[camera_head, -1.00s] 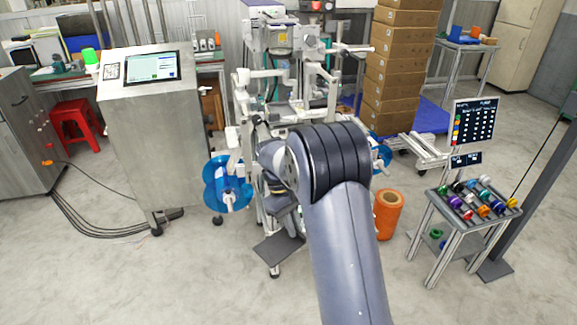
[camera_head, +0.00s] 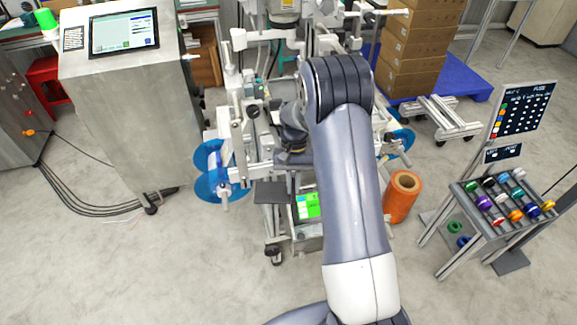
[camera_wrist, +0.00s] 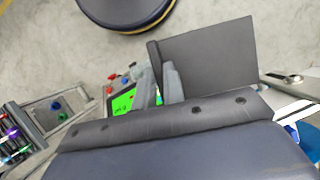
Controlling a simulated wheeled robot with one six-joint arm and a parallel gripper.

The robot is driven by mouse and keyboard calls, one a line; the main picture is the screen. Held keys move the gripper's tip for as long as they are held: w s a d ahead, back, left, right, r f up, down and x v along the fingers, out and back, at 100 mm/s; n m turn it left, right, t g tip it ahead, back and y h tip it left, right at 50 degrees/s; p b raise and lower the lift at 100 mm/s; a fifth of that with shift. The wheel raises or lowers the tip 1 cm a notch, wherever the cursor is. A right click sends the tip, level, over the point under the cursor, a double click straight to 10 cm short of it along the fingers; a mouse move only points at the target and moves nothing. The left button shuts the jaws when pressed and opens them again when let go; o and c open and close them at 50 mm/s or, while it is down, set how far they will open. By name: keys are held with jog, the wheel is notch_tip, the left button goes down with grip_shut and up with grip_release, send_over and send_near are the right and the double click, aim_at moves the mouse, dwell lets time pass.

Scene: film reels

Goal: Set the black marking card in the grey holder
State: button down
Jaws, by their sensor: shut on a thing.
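My gripper (camera_wrist: 160,86) is shut on the black marking card (camera_wrist: 212,55), a flat dark plate that extends up and right from the fingers in the wrist view. In the head view, the card (camera_head: 271,192) shows as a small dark plate in front of the machine, left of a green screen. My own arm hides most of the gripper there. I cannot pick out the grey holder with certainty in either view.
The machine carries blue reels (camera_head: 209,188) low on its left side. An orange roll (camera_head: 402,198) stands on the floor at right. A grey console (camera_head: 125,110) stands left, a rack of coloured spools (camera_head: 500,235) right. Front-left floor is clear.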

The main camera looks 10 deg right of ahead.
jog(key=shift+s+a+f+n+h, duration=0.1)
jog(key=shift+s+n+h, duration=0.05)
jog(key=shift+s+n, duration=0.3)
jog(key=shift+s+a+f+n+h, duration=0.15)
jog(key=shift+s+n, duration=0.1)
jog(key=shift+s, duration=0.3)
jog(key=shift+s+d+n+h, duration=0.2)
jog(key=shift+s+n+h, duration=0.1)
jog(key=shift+s+n, duration=0.3)
